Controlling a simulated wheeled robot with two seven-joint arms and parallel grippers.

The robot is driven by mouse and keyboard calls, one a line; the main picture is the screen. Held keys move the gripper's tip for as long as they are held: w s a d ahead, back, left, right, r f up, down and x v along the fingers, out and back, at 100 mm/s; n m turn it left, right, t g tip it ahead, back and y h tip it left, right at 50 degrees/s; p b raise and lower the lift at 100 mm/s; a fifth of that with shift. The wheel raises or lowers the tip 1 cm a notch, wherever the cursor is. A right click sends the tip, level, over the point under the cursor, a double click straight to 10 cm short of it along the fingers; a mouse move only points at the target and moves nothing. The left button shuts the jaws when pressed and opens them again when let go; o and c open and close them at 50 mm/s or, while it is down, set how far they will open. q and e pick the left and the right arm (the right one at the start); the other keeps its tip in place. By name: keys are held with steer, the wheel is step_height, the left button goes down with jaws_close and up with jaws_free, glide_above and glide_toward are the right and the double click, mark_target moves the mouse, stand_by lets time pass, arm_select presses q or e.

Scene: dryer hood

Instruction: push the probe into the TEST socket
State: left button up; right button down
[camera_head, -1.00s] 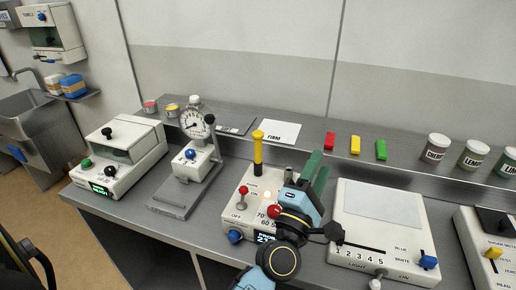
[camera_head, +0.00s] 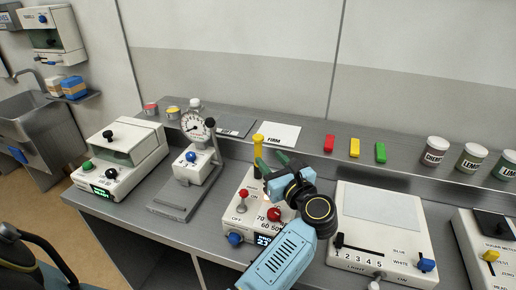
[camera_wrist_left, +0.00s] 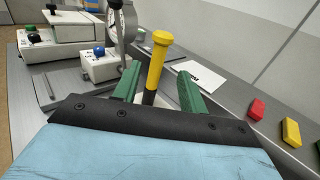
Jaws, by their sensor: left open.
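The probe (camera_head: 258,146) has a yellow handle and a dark lower shaft. It stands upright at the back of the white tester box (camera_head: 236,198); its lower end and the socket are hidden. My left gripper (camera_head: 271,162) has green fingers and is open at the probe. In the left wrist view the yellow handle (camera_wrist_left: 158,55) rises between the two spread fingers, with a gap on each side. My right gripper is out of view.
The tester carries a red-knobbed lever (camera_head: 243,197), a red knob (camera_head: 274,214) and a blue knob (camera_head: 235,238). A dial gauge stand (camera_head: 190,165) is to the left and a light box (camera_head: 381,235) to the right. Coloured blocks (camera_head: 354,147) lie on the back shelf.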

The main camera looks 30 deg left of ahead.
mark_target(260, 148)
arm_select(q)
steer(key=x, duration=0.2)
steer(key=shift+w+a, duration=0.15)
steer(key=shift+a, duration=0.1)
steer(key=p+x, duration=0.1)
steer(key=x, duration=0.3)
steer(key=shift+a+r+p, duration=0.1)
steer(key=shift+a+p, duration=0.1)
steer(key=shift+p, duration=0.2)
steer(key=shift+w+a, duration=0.15)
steer(key=shift+a, duration=0.15)
jaws_close()
